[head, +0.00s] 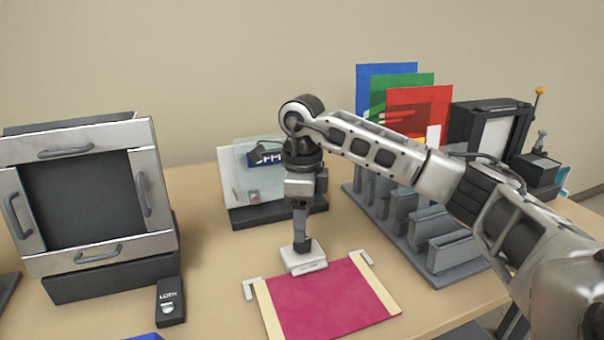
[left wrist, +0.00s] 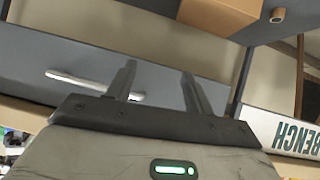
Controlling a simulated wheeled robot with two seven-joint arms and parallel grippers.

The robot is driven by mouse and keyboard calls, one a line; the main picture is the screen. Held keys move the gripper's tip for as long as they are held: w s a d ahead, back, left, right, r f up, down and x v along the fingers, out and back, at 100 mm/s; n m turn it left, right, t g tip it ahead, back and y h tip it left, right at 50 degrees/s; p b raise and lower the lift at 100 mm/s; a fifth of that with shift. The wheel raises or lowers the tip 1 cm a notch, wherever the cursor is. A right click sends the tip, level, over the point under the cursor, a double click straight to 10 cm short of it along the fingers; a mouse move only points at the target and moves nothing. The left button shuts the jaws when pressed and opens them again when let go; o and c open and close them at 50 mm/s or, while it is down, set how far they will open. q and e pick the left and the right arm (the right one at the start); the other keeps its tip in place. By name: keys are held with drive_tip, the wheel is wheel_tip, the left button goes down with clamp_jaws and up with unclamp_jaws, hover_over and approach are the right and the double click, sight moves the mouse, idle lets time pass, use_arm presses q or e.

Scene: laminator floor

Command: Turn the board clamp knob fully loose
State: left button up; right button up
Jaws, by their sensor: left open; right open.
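A red sheet (head: 325,300) with pale wooden side strips lies on the table. A white block (head: 303,257), apparently the board clamp, sits at its back edge. My right gripper (head: 302,243) points straight down just above this block and is open. I cannot tell whether it touches the block. I cannot make out a separate knob; the gripper may hide it. My left gripper (left wrist: 158,72) shows only in the left wrist view, open with nothing between its fingers.
A framed dark panel with handles (head: 88,195) stands left, a black LOCK block (head: 171,302) before it. A clear plate on a dark base (head: 250,213) stands behind my right gripper. A grey rack (head: 440,245) and coloured sheets (head: 420,108) are right. A BENCH sign (left wrist: 297,135) shows near my left gripper.

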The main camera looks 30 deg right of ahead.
wheel_tip(320, 180, up, 12)
drive_tip(key=p, duration=0.1)
drive_tip(key=shift+w+d, duration=0.15)
idle(0.5)
